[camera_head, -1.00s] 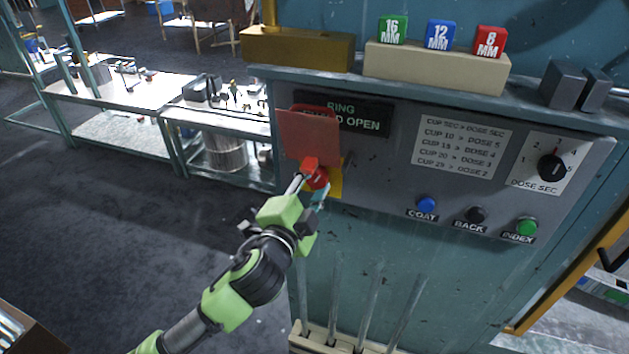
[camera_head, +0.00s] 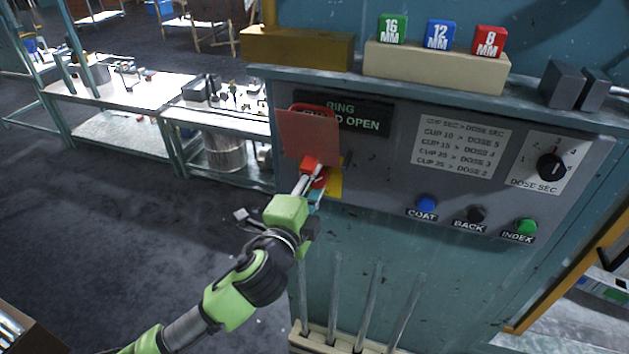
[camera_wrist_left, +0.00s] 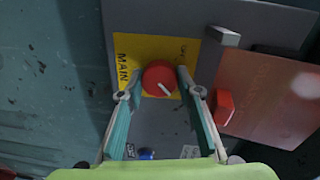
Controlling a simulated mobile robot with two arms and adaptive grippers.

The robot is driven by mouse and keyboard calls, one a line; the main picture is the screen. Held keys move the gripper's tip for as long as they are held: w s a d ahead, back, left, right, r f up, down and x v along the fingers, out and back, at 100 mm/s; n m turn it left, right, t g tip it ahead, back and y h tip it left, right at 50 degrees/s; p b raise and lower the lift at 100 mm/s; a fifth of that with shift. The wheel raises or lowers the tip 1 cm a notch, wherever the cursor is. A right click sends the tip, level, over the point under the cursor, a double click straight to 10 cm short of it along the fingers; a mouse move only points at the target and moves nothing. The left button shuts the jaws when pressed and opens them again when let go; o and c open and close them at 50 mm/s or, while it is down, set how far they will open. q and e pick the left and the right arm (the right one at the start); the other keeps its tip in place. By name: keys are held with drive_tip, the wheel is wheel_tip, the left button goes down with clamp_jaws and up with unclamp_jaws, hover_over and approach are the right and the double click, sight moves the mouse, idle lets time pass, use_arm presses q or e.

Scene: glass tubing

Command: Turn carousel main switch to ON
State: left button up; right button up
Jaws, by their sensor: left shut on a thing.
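The main switch is a round red knob (camera_wrist_left: 160,78) on a yellow plate (camera_wrist_left: 130,62) in the left wrist view. The plate reads MAIN, with small lettering at its far corner. A pale mark on the knob points toward the lower right of that view. My left gripper (camera_wrist_left: 158,88) has its two fingers on either side of the knob, shut on it. In the head view, my left gripper (camera_head: 314,182) covers much of the knob and the yellow plate (camera_head: 335,184) shows beside it. My right gripper is not in view.
A red flap (camera_head: 308,136) with a red block (camera_wrist_left: 223,107) sits close beside the knob. COAT (camera_head: 427,203), BACK (camera_head: 477,213) and INDEX (camera_head: 526,227) buttons and a dose dial (camera_head: 552,167) are to the right. Upright rods (camera_head: 368,300) stand below.

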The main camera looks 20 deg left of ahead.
use_arm(q)
drive_tip(key=shift+f, duration=0.1)
drive_tip(key=o, duration=1.1)
drive_tip(key=shift+c, duration=0.2)
drive_tip(key=shift+o, duration=0.2)
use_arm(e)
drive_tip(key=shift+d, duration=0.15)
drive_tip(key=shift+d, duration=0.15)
